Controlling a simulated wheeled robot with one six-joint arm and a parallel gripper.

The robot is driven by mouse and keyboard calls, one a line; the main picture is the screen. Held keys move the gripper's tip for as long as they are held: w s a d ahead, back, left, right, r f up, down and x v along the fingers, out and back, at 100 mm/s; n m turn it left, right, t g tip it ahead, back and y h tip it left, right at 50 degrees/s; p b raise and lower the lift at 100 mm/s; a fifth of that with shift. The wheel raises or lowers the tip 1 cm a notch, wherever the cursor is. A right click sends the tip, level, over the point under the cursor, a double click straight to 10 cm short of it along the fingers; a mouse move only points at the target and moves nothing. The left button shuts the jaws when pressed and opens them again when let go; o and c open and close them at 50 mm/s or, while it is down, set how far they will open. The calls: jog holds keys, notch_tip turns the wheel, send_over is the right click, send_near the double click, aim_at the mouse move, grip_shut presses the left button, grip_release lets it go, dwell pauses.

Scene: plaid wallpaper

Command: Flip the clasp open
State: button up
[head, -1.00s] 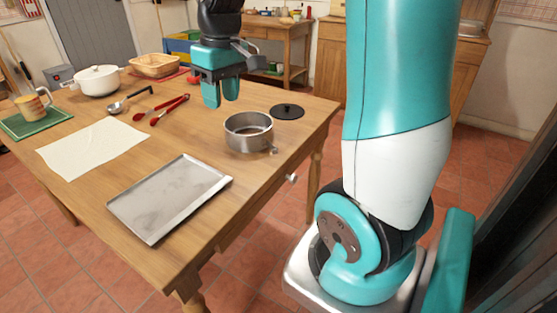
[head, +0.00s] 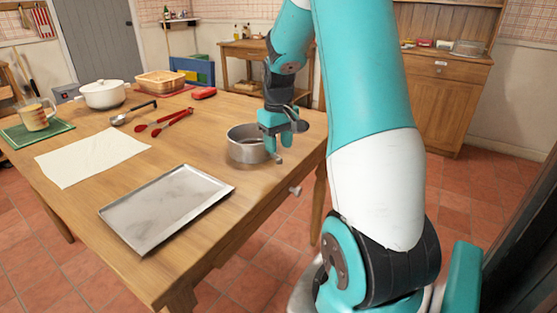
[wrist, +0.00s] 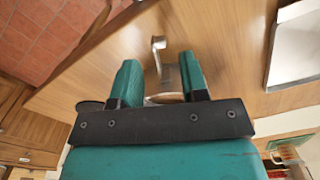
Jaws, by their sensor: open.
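The round metal pan (head: 246,146) stands on the wooden table near its right edge. Its clasp (head: 279,159) sticks out from the pan's side toward the table edge. In the wrist view the clasp (wrist: 158,47) shows as a small metal lever between and just beyond my fingertips. My gripper (head: 278,148) is pointing down at the pan's right side, fingers apart and empty. In the wrist view the two teal fingers of my gripper (wrist: 159,62) stand on either side of the clasp; I cannot tell whether they touch it. Most of the pan (wrist: 166,98) is hidden there by my gripper.
A baking tray (head: 167,205) lies in front of the pan. A white cloth (head: 92,157), red tongs (head: 170,122), a ladle (head: 130,114) and a white pot (head: 103,94) lie to the left. A dark disc (wrist: 90,106) sits behind my gripper.

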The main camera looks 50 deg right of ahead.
aim_at(278, 159)
notch_tip(278, 159, down, 4)
jog(key=shift+f+b, duration=0.15)
jog(key=shift+b, duration=0.15)
